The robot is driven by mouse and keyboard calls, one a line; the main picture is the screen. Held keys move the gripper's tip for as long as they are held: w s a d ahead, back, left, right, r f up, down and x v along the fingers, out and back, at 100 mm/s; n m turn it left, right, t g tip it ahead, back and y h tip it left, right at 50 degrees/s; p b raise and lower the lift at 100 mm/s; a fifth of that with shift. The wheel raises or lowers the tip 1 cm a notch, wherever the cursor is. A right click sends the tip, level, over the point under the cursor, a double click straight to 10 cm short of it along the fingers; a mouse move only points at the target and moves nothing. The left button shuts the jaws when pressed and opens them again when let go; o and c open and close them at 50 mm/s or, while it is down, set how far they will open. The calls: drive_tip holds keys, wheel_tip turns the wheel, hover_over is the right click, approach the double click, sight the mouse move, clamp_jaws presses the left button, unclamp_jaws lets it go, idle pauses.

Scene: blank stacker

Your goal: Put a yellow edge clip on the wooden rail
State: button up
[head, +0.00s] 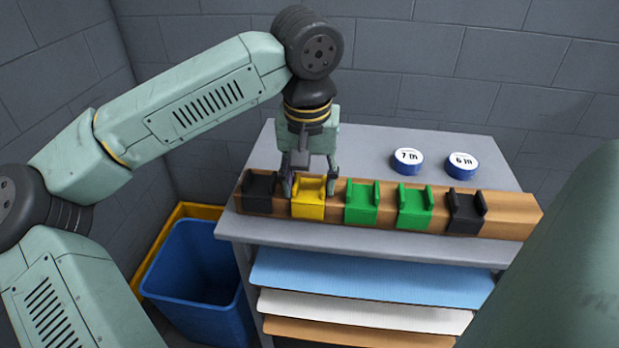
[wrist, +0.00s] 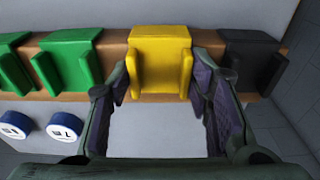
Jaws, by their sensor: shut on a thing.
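A yellow edge clip (head: 308,205) sits on the wooden rail (head: 510,215), between a black clip on its left and a green clip on its right in the head view. My gripper (head: 310,188) points down over the yellow clip, one finger on each side, and is shut on it. In the wrist view the yellow clip (wrist: 160,62) lies between the two finger pads of my gripper (wrist: 160,90), across the rail (wrist: 115,42). Whether the clip is fully seated cannot be told.
A black clip (head: 258,190), two green clips (head: 361,205) (head: 414,207) and another black clip (head: 466,213) sit on the rail. Two blue tape rolls (head: 407,162) (head: 462,166) lie behind it on the grey table (head: 350,150). A blue bin (head: 200,280) stands at lower left.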

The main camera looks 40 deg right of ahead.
drive_tip(key=shift+f, duration=0.25)
drive_tip(key=o, duration=1.1)
drive_tip(key=shift+r, duration=0.15)
